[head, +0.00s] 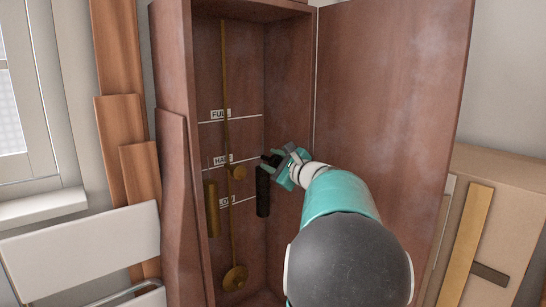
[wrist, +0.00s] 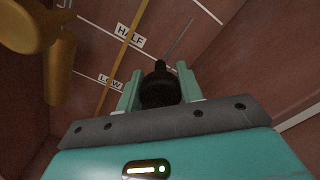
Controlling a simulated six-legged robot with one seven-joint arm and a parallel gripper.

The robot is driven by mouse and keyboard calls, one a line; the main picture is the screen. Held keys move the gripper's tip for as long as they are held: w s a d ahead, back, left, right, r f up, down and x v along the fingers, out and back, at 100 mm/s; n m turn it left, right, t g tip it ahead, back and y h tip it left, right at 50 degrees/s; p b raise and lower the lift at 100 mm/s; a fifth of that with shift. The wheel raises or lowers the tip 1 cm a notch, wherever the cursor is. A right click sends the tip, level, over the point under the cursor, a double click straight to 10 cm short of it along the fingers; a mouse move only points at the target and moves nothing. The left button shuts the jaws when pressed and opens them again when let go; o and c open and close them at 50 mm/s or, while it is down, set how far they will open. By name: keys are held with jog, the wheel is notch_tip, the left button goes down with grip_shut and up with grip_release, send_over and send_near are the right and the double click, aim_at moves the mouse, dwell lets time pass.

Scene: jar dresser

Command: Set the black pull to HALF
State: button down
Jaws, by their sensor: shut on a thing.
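The black pull (head: 262,192) is a dark upright cylinder inside the tall brown case. My gripper (head: 275,162) reaches in from the right and is shut around the pull's upper end. In the wrist view the black pull (wrist: 158,90) sits between the two teal fingers of my gripper (wrist: 158,76). The HALF label (head: 222,160) and its white line lie on the back panel. In the head view the pull's body hangs mostly below the HALF line. The FULL label (head: 220,114) is above, and the LOW label (head: 226,202) below is partly covered by a brass rod.
A brass cylinder (head: 212,208) hangs left of the pull. A brass pendulum disc (head: 235,278) hangs low on the rod. The case's open door (head: 395,90) stands on the right, close to my arm. Wooden boards (head: 120,130) lean at left.

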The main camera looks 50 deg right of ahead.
jog(key=c, duration=0.9)
grip_release()
jog(key=s+a, duration=0.1)
jog(key=s, duration=1.2)
jog(key=shift+s+a, duration=0.25)
jog(key=shift+s, duration=0.1)
